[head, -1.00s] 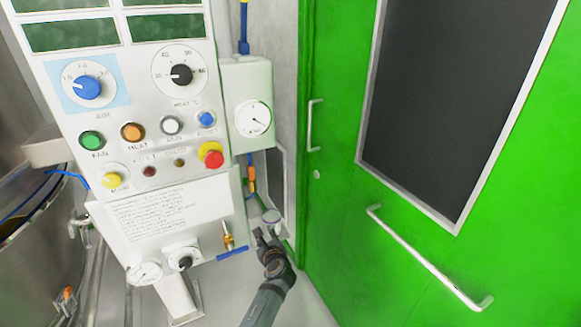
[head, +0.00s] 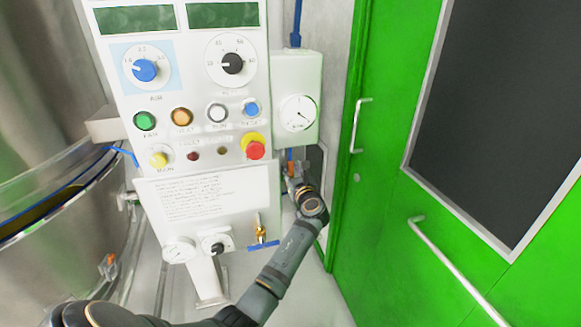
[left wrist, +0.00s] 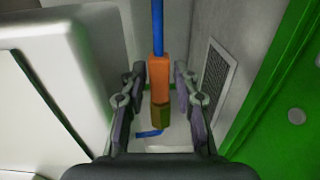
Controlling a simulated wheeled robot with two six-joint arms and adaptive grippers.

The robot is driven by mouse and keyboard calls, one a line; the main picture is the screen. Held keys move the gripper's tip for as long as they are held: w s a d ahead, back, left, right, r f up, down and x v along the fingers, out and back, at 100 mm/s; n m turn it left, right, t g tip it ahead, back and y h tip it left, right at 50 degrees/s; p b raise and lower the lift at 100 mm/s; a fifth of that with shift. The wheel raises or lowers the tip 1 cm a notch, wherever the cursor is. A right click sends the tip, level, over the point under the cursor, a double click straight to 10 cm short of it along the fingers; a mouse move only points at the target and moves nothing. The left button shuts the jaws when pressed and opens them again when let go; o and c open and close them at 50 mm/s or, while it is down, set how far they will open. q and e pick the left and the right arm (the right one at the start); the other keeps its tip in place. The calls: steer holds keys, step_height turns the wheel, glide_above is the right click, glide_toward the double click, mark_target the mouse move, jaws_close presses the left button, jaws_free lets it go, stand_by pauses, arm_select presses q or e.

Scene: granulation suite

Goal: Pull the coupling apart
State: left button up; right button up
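The coupling has an orange upper part (left wrist: 159,78) and an olive-brown lower part (left wrist: 161,116) in the left wrist view. It hangs upright on a blue hose (left wrist: 157,28). My left gripper (left wrist: 159,72) is open, with one finger on each side of the coupling and a gap showing on both sides. I cannot tell how deep the coupling sits between the fingers. In the head view, my left gripper (head: 293,176) is below the gauge box and mostly hides the coupling. My right gripper is in neither view.
A white control panel (head: 215,195) with knobs and buttons stands left of the gripper. The gauge box (head: 297,80) is just above it. A green door (head: 375,225) with handles is at the right. A steel vessel (head: 50,110) is at the left.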

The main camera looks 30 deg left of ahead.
arm_select(q)
steer(key=shift+x, duration=0.8)
jaws_close()
